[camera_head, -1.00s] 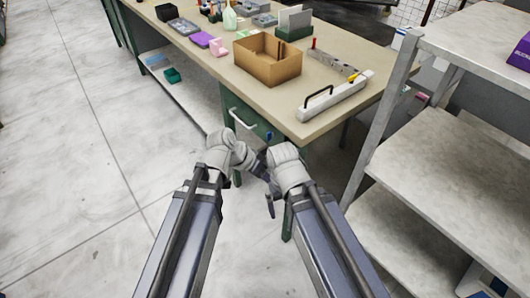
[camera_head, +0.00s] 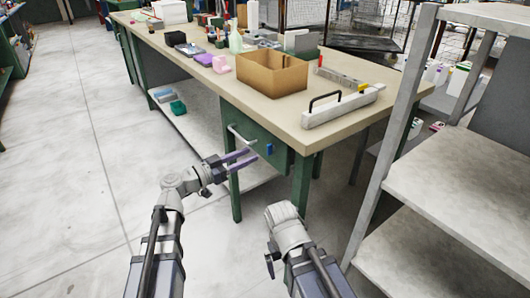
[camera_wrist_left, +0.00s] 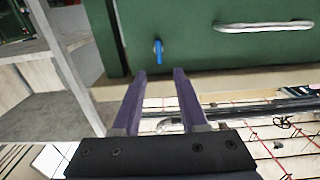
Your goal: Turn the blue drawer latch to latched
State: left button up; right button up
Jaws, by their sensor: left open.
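The blue drawer latch (camera_head: 269,149) is on the front of the green drawer (camera_head: 254,139), to the right of the drawer's pale handle (camera_head: 241,134). In the left wrist view the latch (camera_wrist_left: 158,52) hangs upright on the green front, ahead of my fingertips and apart from them. My left gripper (camera_head: 248,158) is open and empty, its two dark purple fingers pointing towards the drawer front. The fingers also show in the left wrist view (camera_wrist_left: 160,72). My right arm is at the lower middle; its gripper fingers are hidden or too unclear to judge.
The workbench top (camera_head: 290,108) carries a cardboard box (camera_head: 271,75), a white bar with a black handle (camera_head: 343,105) and several small items. A grey metal shelf unit (camera_head: 440,190) stands close on the right. The floor (camera_head: 70,180) to the left is clear.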

aim_at(271, 149)
pick_arm(q)
jog(key=x, duration=0.7)
jog(key=shift+w+d, duration=0.1)
jog(key=shift+d, duration=0.05)
jog(key=shift+c, duration=0.2)
grip_shut()
